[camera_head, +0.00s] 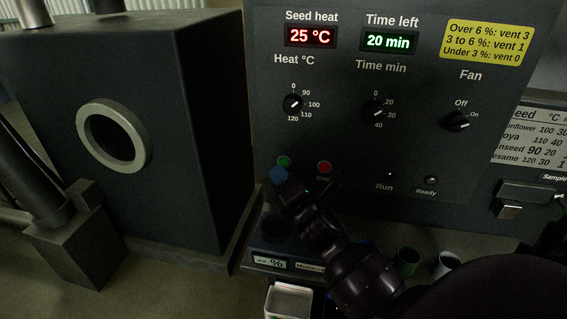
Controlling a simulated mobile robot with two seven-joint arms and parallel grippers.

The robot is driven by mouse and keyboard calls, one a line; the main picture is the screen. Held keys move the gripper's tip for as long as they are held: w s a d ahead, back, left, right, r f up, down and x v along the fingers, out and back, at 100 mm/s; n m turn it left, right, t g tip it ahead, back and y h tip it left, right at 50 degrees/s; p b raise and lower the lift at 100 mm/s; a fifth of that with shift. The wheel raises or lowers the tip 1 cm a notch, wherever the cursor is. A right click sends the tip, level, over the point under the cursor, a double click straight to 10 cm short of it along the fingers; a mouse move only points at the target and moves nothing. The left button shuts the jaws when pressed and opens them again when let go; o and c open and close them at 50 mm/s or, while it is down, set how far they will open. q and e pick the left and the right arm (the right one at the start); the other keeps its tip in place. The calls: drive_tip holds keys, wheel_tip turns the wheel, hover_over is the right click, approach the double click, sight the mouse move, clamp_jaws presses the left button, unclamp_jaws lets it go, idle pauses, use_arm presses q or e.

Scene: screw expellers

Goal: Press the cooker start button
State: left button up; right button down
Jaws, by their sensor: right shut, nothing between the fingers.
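The green start button (284,161) is on the dark control panel (340,180), at its lower left. A red button (324,167) labelled Stop is to its right. My right gripper (279,175) is shut and empty, with its blue tip just below the green button in the picture. The tip covers the label under that button. I cannot tell whether the tip touches the panel. The Run lamp (389,174) and Ready lamp (431,180) look dark. The displays read seed heat 25 °C (311,37) and time left 20 min (389,41). My left gripper is not in view.
The heat knob (292,104), time knob (378,112) and fan knob (457,121) are above the buttons. A large dark box (200,130) with a round ring opening stands at left. Below are a moisture meter (272,261), a white tray (289,300), a green cup (406,262) and a white cup (446,264).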

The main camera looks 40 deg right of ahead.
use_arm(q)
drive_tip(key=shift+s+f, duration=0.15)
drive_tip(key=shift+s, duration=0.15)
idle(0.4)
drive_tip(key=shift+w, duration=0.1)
use_arm(e)
drive_tip(key=shift+w+d, duration=0.15)
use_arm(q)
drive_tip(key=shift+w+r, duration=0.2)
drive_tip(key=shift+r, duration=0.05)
use_arm(e)
drive_tip(key=shift+w+d, duration=0.15)
drive_tip(key=shift+d, duration=0.05)
